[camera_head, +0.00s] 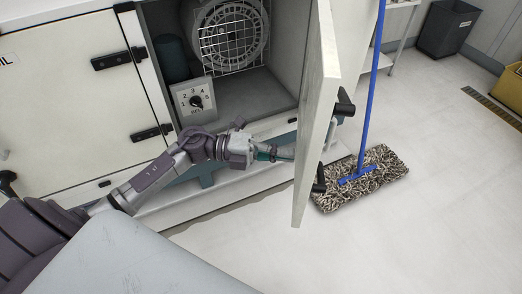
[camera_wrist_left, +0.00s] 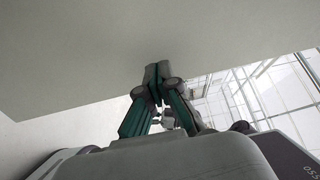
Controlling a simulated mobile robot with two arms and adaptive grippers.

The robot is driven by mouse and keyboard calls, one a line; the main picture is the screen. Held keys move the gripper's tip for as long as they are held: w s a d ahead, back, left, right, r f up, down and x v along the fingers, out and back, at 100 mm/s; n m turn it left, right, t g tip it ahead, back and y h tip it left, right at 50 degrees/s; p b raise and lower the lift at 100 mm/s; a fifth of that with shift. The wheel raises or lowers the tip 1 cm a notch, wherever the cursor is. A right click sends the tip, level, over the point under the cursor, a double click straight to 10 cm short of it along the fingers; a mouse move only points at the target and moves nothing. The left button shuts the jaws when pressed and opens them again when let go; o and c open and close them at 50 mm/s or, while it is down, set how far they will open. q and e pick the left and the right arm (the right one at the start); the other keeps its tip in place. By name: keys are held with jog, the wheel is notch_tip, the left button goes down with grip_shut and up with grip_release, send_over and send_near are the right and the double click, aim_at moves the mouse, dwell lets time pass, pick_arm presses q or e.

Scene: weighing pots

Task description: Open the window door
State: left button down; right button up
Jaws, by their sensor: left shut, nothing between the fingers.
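The window door (camera_head: 316,110) is a pale panel that stands swung open, out from the right side of the cabinet opening. Its inner face fills the upper part of the left wrist view (camera_wrist_left: 130,40). My left gripper (camera_head: 290,153) is shut and empty, with its fingertips at the inner face of the door. In the left wrist view the closed fingertips (camera_wrist_left: 157,75) are close to the panel; I cannot tell whether they touch. A dark handle (camera_head: 345,104) shows on the door's outer side. My right gripper is not in view.
Inside the cabinet are a caged fan (camera_head: 230,35) and a dial box (camera_head: 194,101). A mop (camera_head: 372,178) with a blue pole stands right of the door, close to it. A dark bin (camera_head: 447,28) is farther back.

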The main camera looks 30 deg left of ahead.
pick_arm(q)
jog(key=shift+x, duration=1.05)
